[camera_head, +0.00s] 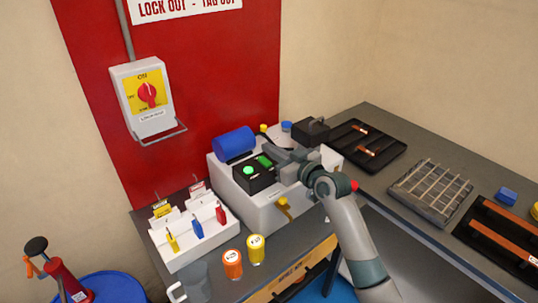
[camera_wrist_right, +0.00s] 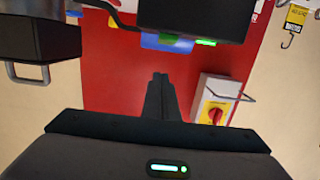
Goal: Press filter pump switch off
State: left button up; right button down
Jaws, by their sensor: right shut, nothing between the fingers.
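The filter pump unit is a pale box (camera_head: 262,208) on the bench with a blue cylinder (camera_head: 234,142) on top. A black switch box (camera_head: 256,181) on it carries a round green light (camera_head: 248,170) and a green rocker (camera_head: 265,161). My right gripper (camera_head: 272,151) is shut and empty, just behind and right of the switch box. I cannot tell whether it touches anything. In the right wrist view, my shut fingers (camera_wrist_right: 160,78) point toward the black box (camera_wrist_right: 197,18), with a lit green part (camera_wrist_right: 206,42) at its edge. My left gripper is out of view.
A red rotary isolator (camera_head: 148,95) is on the wall. A white lockout rack (camera_head: 183,240) with tags and padlocks stands left. Orange (camera_head: 232,264) and yellow (camera_head: 256,249) cans stand in front. Black trays (camera_head: 366,146) and a wire-grid tray (camera_head: 430,192) lie right.

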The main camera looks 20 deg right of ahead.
aim_at(269, 164)
jog(key=shift+w+a+f+p, duration=0.1)
jog(key=shift+w+f+p, duration=0.1)
jog(key=shift+f, duration=0.45)
jog(key=shift+w+f+p, duration=0.1)
jog(key=shift+f+p, duration=0.05)
jog(key=shift+f, duration=0.45)
jog(key=shift+w+a+f+p, duration=0.1)
jog(key=shift+f+p, duration=0.1)
jog(key=shift+f, duration=0.6)
